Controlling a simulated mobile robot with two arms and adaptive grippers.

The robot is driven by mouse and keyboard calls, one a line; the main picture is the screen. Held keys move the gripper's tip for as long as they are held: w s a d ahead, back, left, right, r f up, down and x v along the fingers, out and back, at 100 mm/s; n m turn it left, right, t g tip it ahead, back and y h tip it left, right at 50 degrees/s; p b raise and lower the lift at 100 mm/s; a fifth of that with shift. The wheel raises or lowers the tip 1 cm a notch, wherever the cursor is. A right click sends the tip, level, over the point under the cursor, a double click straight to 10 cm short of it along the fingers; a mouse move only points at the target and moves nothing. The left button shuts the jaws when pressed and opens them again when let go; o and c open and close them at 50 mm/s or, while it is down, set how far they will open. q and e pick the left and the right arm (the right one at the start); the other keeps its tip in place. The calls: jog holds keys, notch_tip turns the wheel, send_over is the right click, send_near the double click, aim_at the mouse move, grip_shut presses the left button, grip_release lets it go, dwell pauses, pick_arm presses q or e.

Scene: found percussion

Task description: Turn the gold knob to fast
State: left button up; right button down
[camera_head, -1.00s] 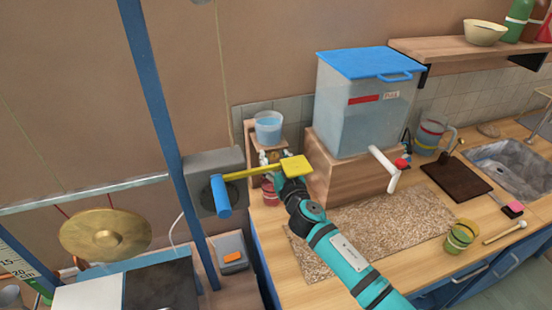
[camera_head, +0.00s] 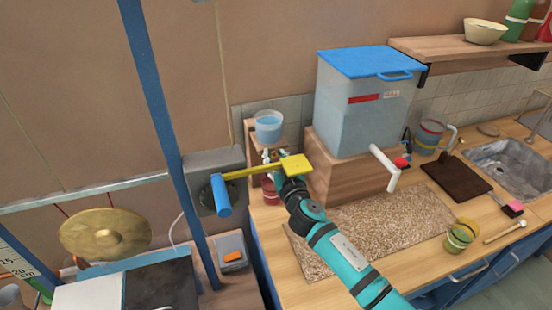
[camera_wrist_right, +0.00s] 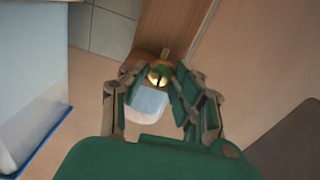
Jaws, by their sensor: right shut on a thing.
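The gold knob (camera_wrist_right: 159,74) shows in the right wrist view as a small round brass piece between my right gripper's fingers (camera_wrist_right: 163,84). My right gripper is shut on it. In the head view my right arm comes up from the bottom, and the right gripper (camera_head: 274,161) is at the small wooden stand below the water cup. There the yellow paddle and my own wrist partly hide the fingers, and the knob is hard to make out. No readable speed mark shows beside the knob. My left gripper is not in view.
A yellow paddle (camera_head: 296,166) on a grey motor box (camera_head: 207,165) reaches over my right wrist. A lidded water tank (camera_head: 362,118) on a wooden block stands to the right. A clear cup (camera_head: 268,126) stands above the gripper. A gong (camera_head: 104,232) hangs at left.

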jog(key=shift+a+f+n+b, duration=0.1)
jog(key=shift+n+b, duration=0.3)
jog(key=shift+n, duration=2.7)
jog(key=c, duration=1)
grip_release()
jog(key=shift+c, duration=0.2)
jog(key=v, duration=1.2)
jog(key=shift+s, duration=0.1)
